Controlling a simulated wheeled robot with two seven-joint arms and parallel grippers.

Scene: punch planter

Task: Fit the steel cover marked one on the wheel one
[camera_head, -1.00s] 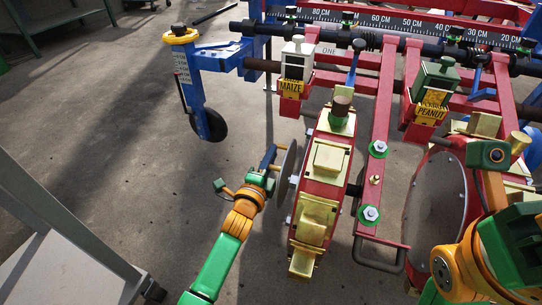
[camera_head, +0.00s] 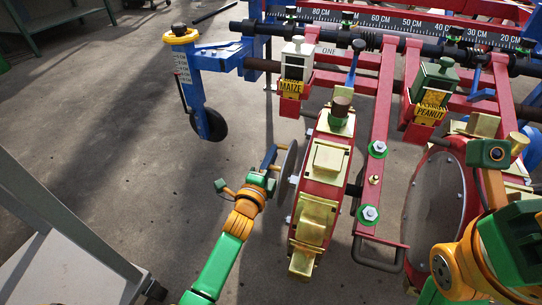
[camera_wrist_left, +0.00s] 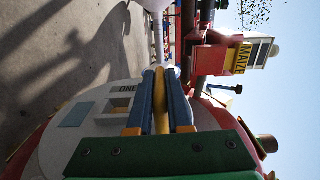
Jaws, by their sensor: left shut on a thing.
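The steel cover (camera_head: 288,163) is a thin grey disc seen nearly edge-on in the head view. It stands upright just left of wheel one (camera_head: 325,190), a red wheel with brass-coloured blocks around its rim. In the left wrist view the cover (camera_wrist_left: 60,150) shows a pale face marked ONE, with the red wheel edge behind it. My left gripper (camera_head: 271,158) is at the cover's left face. Its blue fingers (camera_wrist_left: 160,105) are shut on a yellow part, apparently the cover's handle. Whether cover and wheel touch is hidden. My right arm is at lower right; its fingers do not show.
A white MAIZE hopper (camera_head: 297,62) and a green PEANUT hopper (camera_head: 434,78) stand on the red frame. A second wheel with a grey disc (camera_head: 435,205) is at right. A grey table edge (camera_head: 70,225) is at lower left. The floor between is clear.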

